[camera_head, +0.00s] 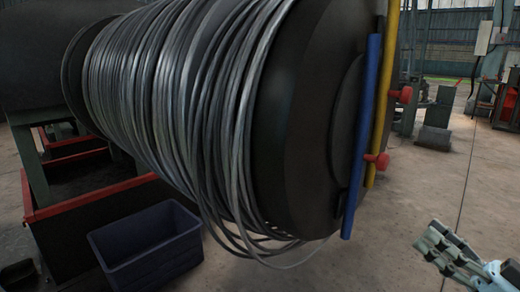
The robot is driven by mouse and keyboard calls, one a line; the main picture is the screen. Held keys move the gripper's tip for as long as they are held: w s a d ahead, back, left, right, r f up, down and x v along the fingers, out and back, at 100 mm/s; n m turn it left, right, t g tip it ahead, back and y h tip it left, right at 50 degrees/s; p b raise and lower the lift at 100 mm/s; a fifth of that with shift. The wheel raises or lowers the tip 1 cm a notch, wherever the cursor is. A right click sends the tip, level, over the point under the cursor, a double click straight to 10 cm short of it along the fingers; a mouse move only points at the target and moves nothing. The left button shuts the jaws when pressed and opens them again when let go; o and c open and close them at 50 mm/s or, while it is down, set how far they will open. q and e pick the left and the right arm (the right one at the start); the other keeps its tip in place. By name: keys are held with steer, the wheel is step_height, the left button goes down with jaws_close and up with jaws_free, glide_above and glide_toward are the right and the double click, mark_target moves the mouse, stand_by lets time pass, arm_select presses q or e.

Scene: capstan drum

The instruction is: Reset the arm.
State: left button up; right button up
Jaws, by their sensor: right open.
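My right gripper (441,246) shows at the bottom right, light blue-grey with dark finger parts. It is open and empty, out over the concrete floor. It is apart from the capstan drum (312,120), a large dark drum that fills the middle of the view. Thick coils of grey wire (185,90) wrap the drum, and some loops hang slack below it. My left gripper is not in view.
A blue bar (361,135) and a yellow bar (386,90) with red knobs (378,160) stand at the drum's right face. A dark blue crate (150,262) sits below left beside a red-edged bin (95,205).

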steer(key=s+d+f+m+g+h, duration=0.1)
steer(key=s+f+m+g+h, duration=0.4)
steer(key=f, duration=1.1)
steer(key=s+d+f+m+h, duration=0.1)
steer(key=s+f+m+h, duration=0.2)
steer(key=s+f+h, duration=0.8)
steer(key=s+a+f+n+g+y, duration=0.1)
steer(key=s+a+f+g, duration=0.1)
steer(key=s+f+g, duration=0.4)
steer(key=s+a+f+n+g+y, duration=0.1)
steer(key=s+f+g, duration=0.5)
steer(key=s+f, duration=1)
steer(key=s+a+n, duration=0.1)
steer(key=s, duration=0.4)
steer(key=shift+s+a+n+g+y, duration=0.15)
steer(key=shift+a+n+g+y, duration=0.15)
steer(key=shift+y, duration=0.1)
